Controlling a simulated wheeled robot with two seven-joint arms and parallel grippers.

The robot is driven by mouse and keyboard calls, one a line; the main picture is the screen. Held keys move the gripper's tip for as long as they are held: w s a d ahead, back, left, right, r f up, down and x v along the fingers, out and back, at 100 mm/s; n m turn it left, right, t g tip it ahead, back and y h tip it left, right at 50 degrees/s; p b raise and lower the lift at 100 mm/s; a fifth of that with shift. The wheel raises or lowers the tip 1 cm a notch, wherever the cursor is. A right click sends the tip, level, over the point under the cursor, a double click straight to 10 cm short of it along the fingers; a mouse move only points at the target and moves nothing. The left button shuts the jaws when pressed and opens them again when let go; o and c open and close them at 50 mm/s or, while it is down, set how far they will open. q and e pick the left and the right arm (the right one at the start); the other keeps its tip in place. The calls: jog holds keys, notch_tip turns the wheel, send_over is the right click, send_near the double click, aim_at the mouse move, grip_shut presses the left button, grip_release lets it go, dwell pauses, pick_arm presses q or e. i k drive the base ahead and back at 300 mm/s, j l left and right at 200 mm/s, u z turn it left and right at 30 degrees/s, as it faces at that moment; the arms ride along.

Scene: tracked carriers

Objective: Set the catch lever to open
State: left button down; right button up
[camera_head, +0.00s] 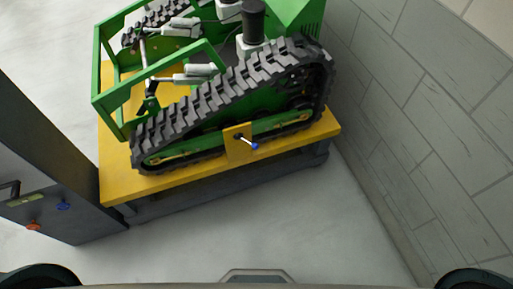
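The carrier (225,92) has a green frame and dark tracks, and stands on a yellow-topped platform (116,185). Neither of my grippers is in view, and nothing touches the lever.
A dark grey cabinet (50,165) stands at the left, with a dark handle (10,190), a blue knob (63,205) and an orange knob (34,226). A grey block wall (430,120) runs along the right. The pale floor (270,225) before the platform is clear.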

aim_at(255, 145)
jog(key=l+z, duration=0.2)
jog(key=l, duration=0.65)
jog(key=i+l+z, duration=0.15)
jog(key=l, duration=0.7)
